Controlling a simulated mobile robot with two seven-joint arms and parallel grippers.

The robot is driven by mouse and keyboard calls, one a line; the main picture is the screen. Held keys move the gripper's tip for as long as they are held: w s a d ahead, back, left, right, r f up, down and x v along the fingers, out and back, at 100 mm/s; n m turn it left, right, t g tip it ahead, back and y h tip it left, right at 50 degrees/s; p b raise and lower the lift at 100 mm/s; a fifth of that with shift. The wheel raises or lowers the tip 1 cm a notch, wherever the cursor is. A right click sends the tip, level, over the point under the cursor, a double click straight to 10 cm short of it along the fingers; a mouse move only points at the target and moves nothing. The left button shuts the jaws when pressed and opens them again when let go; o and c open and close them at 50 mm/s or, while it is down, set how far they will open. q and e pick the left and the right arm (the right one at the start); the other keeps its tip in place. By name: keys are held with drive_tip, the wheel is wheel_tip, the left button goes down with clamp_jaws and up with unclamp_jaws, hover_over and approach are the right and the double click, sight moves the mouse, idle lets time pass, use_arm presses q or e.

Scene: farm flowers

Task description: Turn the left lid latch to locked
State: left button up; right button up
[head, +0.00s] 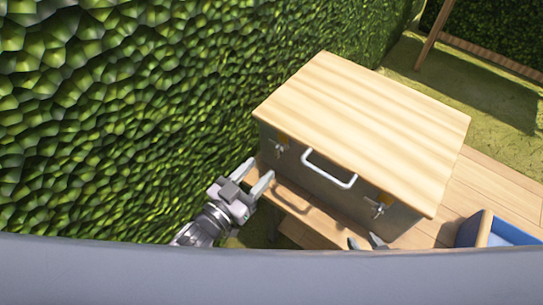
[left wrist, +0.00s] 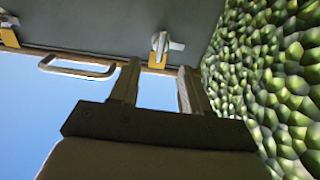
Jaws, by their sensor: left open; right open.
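A grey box (head: 325,190) with a pale wooden lid (head: 365,125) stands on a wooden surface. The left lid latch (head: 279,147), a silver piece by a yellow plate, is on its front face near the left end. It also shows in the left wrist view (left wrist: 162,46), just beyond and between the fingertips. A similar right latch (head: 378,206) is on the same face. My left gripper (head: 258,172) is open and empty, in front of and below the left latch, apart from it. My right gripper (head: 366,242) is open below the right latch, mostly hidden by the grey foreground edge.
A white handle (head: 330,170) sticks out from the box front between the latches. A leafy green hedge (head: 120,110) rises close on the left. A blue container (head: 495,232) stands at the right on the planks (head: 490,190).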

sight(276, 153)
use_arm(q)
drive_tip(key=x, duration=0.6)
drive_tip(key=shift+s, duration=0.1)
clamp_jaws()
